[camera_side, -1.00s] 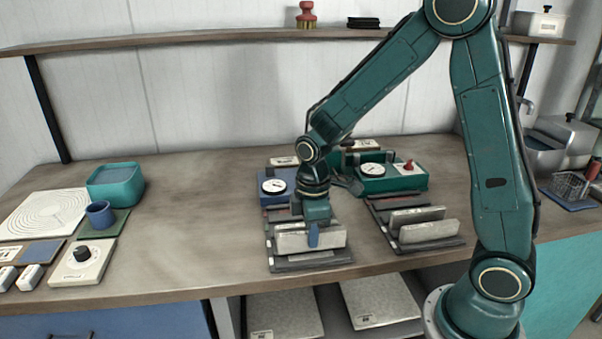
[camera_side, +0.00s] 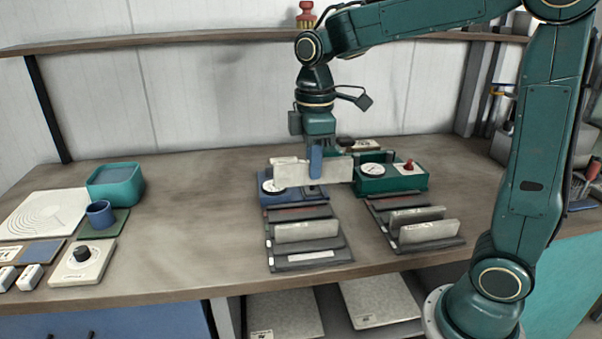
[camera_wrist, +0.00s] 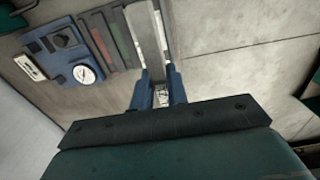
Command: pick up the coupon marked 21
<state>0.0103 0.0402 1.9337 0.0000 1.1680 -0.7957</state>
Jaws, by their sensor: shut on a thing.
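My gripper (camera_side: 316,176) is shut on a pale grey flat coupon (camera_side: 341,170) and holds it up, level and on edge, above the bench at the back of the left rack (camera_side: 310,259). In the wrist view, the blue fingers of my gripper (camera_wrist: 159,72) pinch the held coupon (camera_wrist: 148,38), which extends away from them. Another coupon (camera_side: 305,233) stands in the left rack. I cannot read the number on any coupon, so I cannot tell which is marked 21.
A blue gauge box (camera_side: 268,196) is behind the left rack, partly hidden by the held coupon. A green gauge box (camera_side: 405,184) stands behind the right rack (camera_side: 436,246), which holds two coupons (camera_side: 416,215). A teal tub (camera_side: 115,184) and blue cup (camera_side: 100,214) are left; bench between is clear.

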